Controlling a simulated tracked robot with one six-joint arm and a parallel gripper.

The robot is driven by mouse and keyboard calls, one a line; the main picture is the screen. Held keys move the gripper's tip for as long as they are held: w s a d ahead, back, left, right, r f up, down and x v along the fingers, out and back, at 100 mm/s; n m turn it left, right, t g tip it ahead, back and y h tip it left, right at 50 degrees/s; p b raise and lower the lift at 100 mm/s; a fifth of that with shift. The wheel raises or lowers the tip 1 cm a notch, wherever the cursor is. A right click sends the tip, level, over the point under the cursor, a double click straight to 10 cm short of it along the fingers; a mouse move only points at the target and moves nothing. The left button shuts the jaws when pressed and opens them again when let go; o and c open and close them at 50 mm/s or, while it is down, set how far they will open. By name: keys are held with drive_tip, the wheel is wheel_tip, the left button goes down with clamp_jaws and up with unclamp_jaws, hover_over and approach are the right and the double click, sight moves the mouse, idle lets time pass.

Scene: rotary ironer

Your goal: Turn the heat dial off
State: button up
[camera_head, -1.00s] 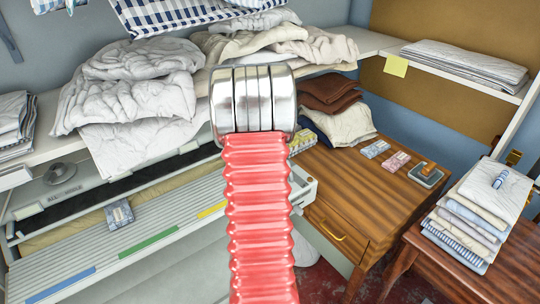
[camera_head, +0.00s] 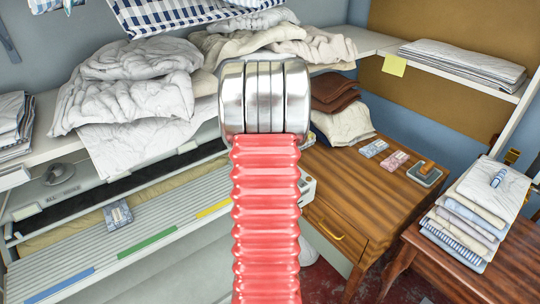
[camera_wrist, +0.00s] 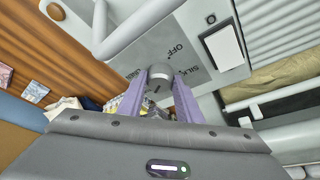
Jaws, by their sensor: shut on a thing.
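The heat dial (camera_wrist: 160,72) is a dark grey knob on a grey panel (camera_wrist: 205,68) in the wrist view. My gripper (camera_wrist: 160,84) has its two purple fingers closed on either side of it. The word OFF is printed just beyond the dial, up and to the right, with SILK lettering farther right. I cannot tell which mark the dial points at. In the head view, my red ribbed arm with its silver joint hides the gripper and the dial.
A pale tube (camera_wrist: 140,25) crosses close to the dial in the wrist view. In the head view, the ironer's slatted front (camera_head: 130,240) is at left, a wooden table (camera_head: 385,195) at right, and heaped white linen (camera_head: 130,95) on the shelf.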

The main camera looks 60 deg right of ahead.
drive_tip(key=shift+d+r, duration=0.1)
idle(0.3)
drive_tip(key=o, duration=1)
drive_tip(key=shift+o, duration=0.2)
drive_tip(key=v, duration=1.3)
drive_tip(key=shift+a+r, duration=0.25)
drive_tip(key=shift+s+a, duration=0.1)
